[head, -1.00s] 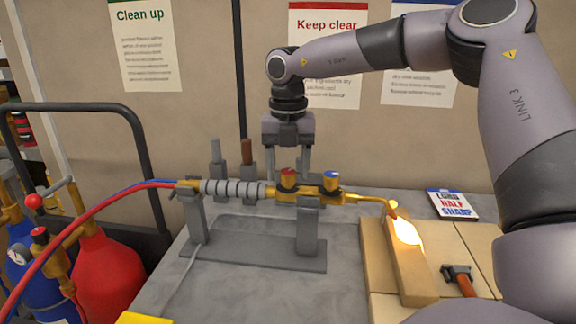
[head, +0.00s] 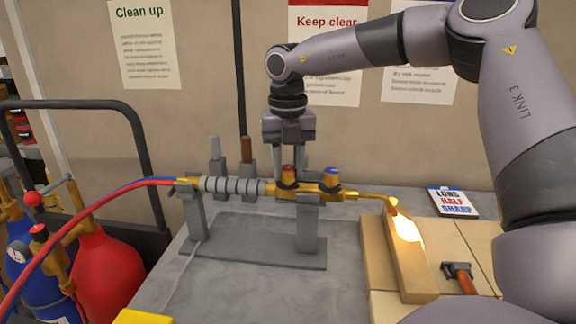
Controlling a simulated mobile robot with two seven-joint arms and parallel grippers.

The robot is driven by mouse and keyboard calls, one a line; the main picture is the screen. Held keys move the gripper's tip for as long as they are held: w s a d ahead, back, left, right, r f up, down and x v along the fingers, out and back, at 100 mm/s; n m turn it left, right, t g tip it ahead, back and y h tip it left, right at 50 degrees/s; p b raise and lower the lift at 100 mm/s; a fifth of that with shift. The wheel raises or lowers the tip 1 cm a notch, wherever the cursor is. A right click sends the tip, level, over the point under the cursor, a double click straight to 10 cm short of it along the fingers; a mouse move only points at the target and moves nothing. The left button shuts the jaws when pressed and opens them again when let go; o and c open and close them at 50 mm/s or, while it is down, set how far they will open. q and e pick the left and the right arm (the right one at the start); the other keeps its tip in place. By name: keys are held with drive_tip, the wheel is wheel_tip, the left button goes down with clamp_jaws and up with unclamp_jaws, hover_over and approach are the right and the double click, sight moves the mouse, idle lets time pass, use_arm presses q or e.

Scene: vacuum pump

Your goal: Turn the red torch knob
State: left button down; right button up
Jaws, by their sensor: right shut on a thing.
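The brass torch (head: 312,193) lies level in a grey stand (head: 308,235), with a grey ribbed handle (head: 232,187). The red torch knob (head: 288,169) sits on top of the torch body, left of the blue knob (head: 331,173). My right gripper (head: 289,172) points straight down with its fingers on the red knob and is shut on it. The fingers partly hide the knob. A bright flame glow (head: 405,228) shows at the torch tip, against a tan brick. My left gripper is not in view.
Red and blue hoses run from the handle to the gas bottles (head: 103,280) at left. A hammer (head: 460,275) lies on the bricks at right. A card reading long, half, sharp (head: 453,202) lies behind. The grey bench front (head: 260,290) is clear.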

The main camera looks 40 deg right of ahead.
sight(288, 168)
drive_tip(key=n, duration=0.5)
drive_tip(key=shift+n, duration=0.4)
idle(0.3)
drive_tip(key=o, duration=1.1)
drive_tip(key=shift+c, duration=0.2)
drive_tip(key=shift+r+b, duration=0.5)
drive_tip(key=shift+r, duration=3.1)
